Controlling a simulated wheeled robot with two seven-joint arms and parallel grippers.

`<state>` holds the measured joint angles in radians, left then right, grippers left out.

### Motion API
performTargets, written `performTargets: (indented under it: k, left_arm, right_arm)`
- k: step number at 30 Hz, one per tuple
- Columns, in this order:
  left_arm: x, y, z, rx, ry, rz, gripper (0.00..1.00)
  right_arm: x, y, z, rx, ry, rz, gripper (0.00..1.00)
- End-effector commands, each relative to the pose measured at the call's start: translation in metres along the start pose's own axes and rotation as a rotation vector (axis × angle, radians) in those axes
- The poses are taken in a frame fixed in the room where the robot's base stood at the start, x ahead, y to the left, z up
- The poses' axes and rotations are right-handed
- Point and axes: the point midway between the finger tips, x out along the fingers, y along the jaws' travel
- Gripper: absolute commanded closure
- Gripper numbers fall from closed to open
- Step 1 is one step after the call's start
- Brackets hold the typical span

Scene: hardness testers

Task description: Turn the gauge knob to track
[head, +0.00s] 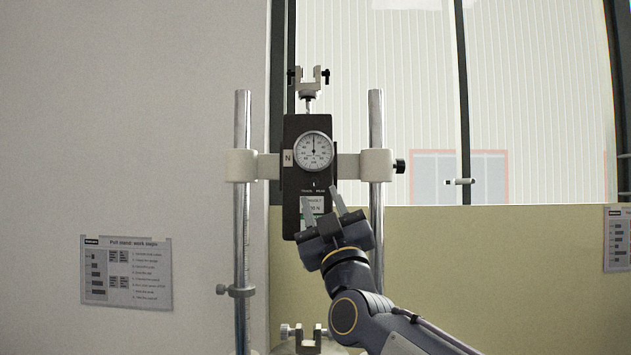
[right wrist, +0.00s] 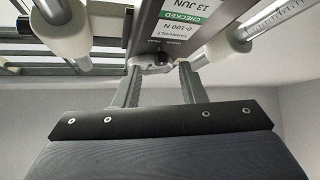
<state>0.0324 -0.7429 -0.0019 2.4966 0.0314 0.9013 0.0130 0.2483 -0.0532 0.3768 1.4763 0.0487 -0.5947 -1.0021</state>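The force gauge (head: 292,215) is a black upright box with a round white dial (head: 314,151) in its upper half. Small "TRACK" and "PEAK" lettering shows below the dial. My right gripper (head: 320,195) is raised in front of the gauge's lower part, with its two fingers spread apart. In the right wrist view, a small grey knob (right wrist: 155,61) on the gauge face shows between and beyond the fingertips (right wrist: 158,68). I cannot tell whether they touch it. The knob's setting is not readable. My left gripper is not in view.
The gauge hangs on a white crossbar (head: 348,167) between two steel columns (head: 242,120) (head: 376,120). A clamp (head: 308,82) stands above it and another clamp (head: 303,332) is below. A printed sheet (head: 126,272) is on the left wall.

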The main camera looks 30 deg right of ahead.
Motion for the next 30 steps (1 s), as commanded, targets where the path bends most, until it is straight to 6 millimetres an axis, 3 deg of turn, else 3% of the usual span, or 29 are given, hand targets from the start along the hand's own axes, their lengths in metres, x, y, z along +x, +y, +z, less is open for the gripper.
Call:
performTargets:
  k: [1, 6, 17, 26, 30]
  left_arm:
    - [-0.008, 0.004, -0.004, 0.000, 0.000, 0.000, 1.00]
    - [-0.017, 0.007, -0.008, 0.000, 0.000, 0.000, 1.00]
    - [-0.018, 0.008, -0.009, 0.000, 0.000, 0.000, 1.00]
    - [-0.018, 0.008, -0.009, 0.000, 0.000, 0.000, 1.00]
    - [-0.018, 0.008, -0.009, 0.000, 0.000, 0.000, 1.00]
  right_arm:
    - [0.012, 0.001, -0.002, 0.001, -0.002, -0.001, 0.63]
    - [0.031, 0.001, -0.002, -0.001, 0.000, 0.000, 0.63]
    - [0.036, 0.000, 0.000, 0.000, 0.001, 0.001, 0.63]
    - [0.036, 0.000, -0.001, 0.000, 0.002, 0.001, 0.99]
    - [0.036, 0.000, -0.001, 0.001, 0.002, 0.002, 1.00]
